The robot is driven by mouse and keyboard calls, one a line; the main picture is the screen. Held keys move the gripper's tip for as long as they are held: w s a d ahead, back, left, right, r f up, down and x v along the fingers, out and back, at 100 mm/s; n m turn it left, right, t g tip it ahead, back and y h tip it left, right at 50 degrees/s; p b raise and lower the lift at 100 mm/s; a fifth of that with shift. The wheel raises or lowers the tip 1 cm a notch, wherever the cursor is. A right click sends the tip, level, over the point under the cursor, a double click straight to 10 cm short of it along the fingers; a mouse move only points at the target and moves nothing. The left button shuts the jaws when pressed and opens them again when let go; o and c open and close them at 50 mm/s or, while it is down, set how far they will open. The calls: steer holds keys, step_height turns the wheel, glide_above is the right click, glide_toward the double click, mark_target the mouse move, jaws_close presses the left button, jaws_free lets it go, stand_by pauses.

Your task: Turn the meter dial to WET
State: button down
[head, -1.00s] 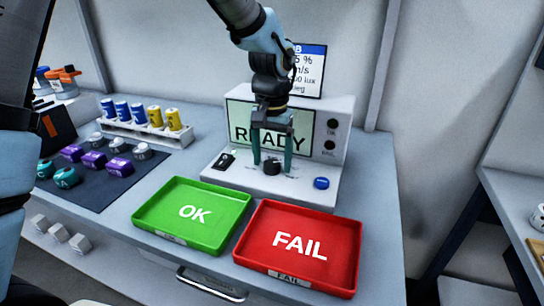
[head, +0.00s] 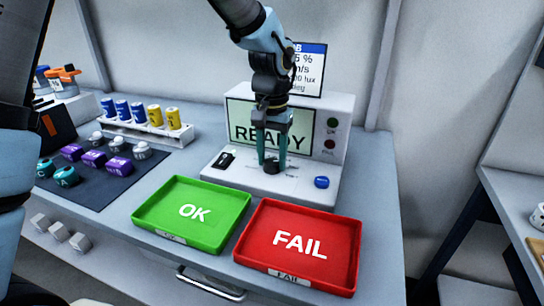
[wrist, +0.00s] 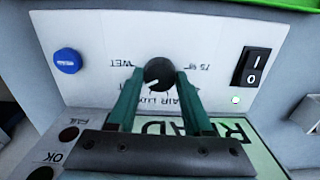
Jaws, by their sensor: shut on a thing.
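The meter (head: 215,170) is a white box with a screen reading READY and a sloped front panel. Its black round dial (wrist: 159,73) sits on that panel, and the dial also shows in the head view (head: 271,168). My gripper (wrist: 160,80) is shut on the dial, with one green finger on each side. A small white pointer mark on the dial points to the lower left in the wrist view. The WET label (wrist: 119,64) is left of the dial there. Other printed labels around the dial are partly hidden by the fingers.
A blue button (wrist: 67,61) and a black rocker switch (wrist: 252,68) flank the dial. A green OK tray (head: 160,212) and a red FAIL tray (head: 262,225) lie in front. A rack of batteries (head: 150,135) and a dark mat (head: 100,190) with sensors are at left.

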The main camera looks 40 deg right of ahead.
mark_target(272, 162)
steer(key=shift+m, duration=0.3)
steer(key=m+p, duration=0.2)
steer(key=m, duration=0.1)
steer(key=shift+r, duration=0.15)
steer(key=shift+m+p, duration=0.8)
steer(key=shift+m, duration=1.3)
steer(key=shift+d, duration=0.1)
steer(key=shift+c, duration=1.6)
jaws_free()
step_height(272, 162, up, 11)
steer(key=b, duration=0.1)
steer(key=shift+f+b, duration=0.2)
steer(key=shift+b, duration=0.1)
